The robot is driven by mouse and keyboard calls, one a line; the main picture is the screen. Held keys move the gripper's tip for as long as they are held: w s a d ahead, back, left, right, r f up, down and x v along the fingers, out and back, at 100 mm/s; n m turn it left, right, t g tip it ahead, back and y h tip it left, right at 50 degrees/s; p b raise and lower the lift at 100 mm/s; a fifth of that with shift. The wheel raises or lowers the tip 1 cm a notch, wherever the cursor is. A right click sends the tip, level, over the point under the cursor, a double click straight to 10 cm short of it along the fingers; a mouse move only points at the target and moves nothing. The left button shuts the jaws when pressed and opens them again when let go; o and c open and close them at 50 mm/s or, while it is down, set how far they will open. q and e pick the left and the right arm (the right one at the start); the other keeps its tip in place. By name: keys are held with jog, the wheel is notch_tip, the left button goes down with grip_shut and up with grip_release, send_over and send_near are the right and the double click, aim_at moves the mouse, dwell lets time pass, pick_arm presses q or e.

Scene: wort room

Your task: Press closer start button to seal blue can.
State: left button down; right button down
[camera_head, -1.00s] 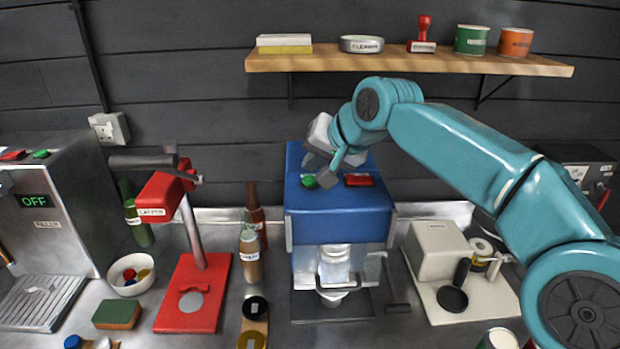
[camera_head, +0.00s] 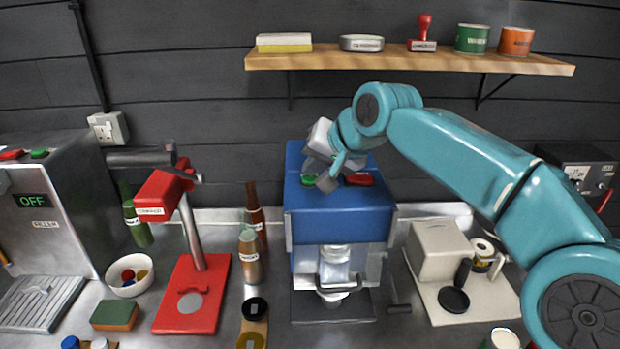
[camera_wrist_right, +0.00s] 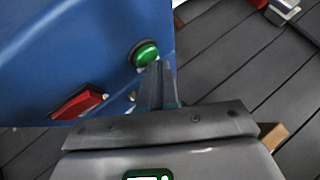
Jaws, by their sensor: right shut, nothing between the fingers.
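The blue closer (camera_head: 338,222) stands at mid-counter with a green button (camera_head: 308,180) and a red button (camera_head: 360,180) on its top. Under its head is a pale, silvery can-like shape (camera_head: 336,268); I cannot make out any blue on it. My right gripper (camera_head: 328,182) is shut and empty, fingers pointing down at the closer's top beside the green button. In the right wrist view, the fingertips (camera_wrist_right: 156,72) overlap the lower edge of the green button (camera_wrist_right: 146,54); I cannot tell whether they touch it. The left gripper is not in view.
A red capper (camera_head: 190,280) stands left of the closer, with bottles between them. A steel machine (camera_head: 60,215) reading OFF is at far left. A cream device (camera_head: 437,252) is at right. A wooden shelf (camera_head: 400,63) runs above my right arm.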

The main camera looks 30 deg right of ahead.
jog(key=shift+f, duration=0.25)
dwell(0.4)
jog(key=shift+r+p, duration=0.65)
jog(key=shift+r, duration=0.2)
notch_tip(320, 180, up, 5)
jog(key=p, duration=0.4)
jog(key=shift+p, duration=0.4)
jog(key=shift+s+f, duration=0.1)
